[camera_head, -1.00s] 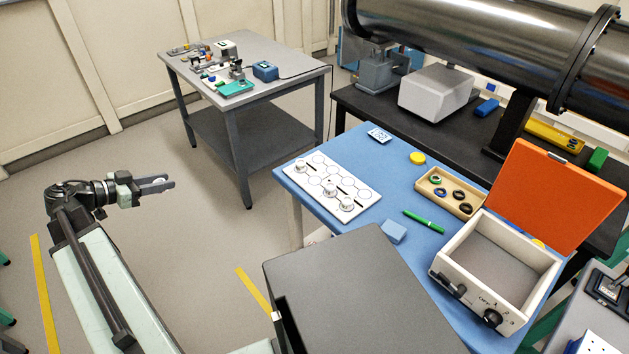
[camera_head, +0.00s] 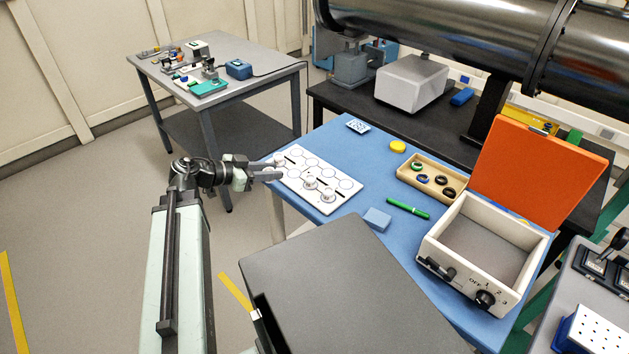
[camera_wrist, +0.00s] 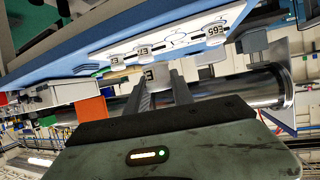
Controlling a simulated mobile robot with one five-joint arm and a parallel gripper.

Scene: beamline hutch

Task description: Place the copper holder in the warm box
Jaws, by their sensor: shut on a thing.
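The warm box (camera_head: 455,276) is a white box with a dial on its front, at the right of the blue table. Its orange lid (camera_head: 540,185) stands open and its grey inside looks empty. My gripper (camera_head: 268,171) is over the table's left edge, by the left end of the white board, in the head view. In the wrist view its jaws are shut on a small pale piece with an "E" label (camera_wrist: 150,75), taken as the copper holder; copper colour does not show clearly. Several round holders sit on the board, one being the holder (camera_head: 328,194).
The white board (camera_head: 345,170) lies on the blue table (camera_head: 345,230). Between it and the box are a green pen (camera_head: 407,208), a blue block (camera_head: 377,218) and a wooden tray (camera_head: 410,180) of rings. A dark grey surface (camera_head: 340,290) fills the near foreground.

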